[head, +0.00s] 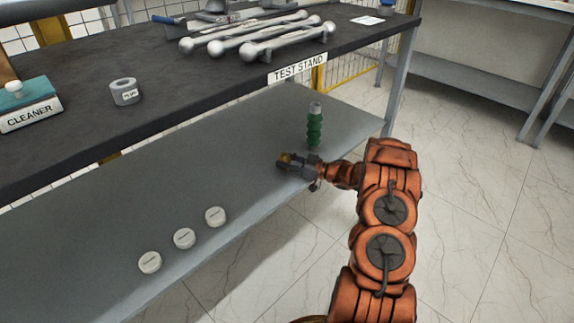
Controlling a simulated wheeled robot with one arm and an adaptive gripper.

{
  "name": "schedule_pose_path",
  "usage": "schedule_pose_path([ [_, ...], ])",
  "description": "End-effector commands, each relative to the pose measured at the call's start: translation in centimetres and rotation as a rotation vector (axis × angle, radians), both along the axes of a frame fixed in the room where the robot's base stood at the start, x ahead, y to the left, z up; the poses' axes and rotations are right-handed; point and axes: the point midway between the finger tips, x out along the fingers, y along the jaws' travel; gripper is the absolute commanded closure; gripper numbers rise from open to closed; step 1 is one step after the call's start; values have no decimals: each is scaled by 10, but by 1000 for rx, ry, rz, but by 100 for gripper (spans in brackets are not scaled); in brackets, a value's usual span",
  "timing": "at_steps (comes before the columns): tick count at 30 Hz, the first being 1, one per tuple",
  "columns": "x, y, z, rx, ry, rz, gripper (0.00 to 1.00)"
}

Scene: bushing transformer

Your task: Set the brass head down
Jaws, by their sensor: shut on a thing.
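My gripper (291,165) is over the grey lower shelf near its right end, with its jaws pointing left. It is shut on the brass head (285,158), a small golden-brown piece that shows between the dark fingers. Most of the brass head is hidden by the fingers. I cannot tell whether it touches the shelf. A green ribbed bushing (315,128) with a pale grey top stands upright just behind my gripper; its lower end is partly hidden by my arm.
The lower shelf (200,170) is bare left of my gripper, except for three white round caps (184,238) near its front edge.

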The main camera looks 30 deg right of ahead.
Motion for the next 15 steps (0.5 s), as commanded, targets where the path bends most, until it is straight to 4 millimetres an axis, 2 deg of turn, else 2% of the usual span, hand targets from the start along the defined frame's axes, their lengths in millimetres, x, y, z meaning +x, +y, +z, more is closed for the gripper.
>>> schedule_pose_path([
  [1, -2, -3, -7, 1, 1, -5, 99],
  [14, -2, -3, -9, 1, 2, -4, 99],
  [15, -2, -3, -9, 1, 2, -4, 55],
])
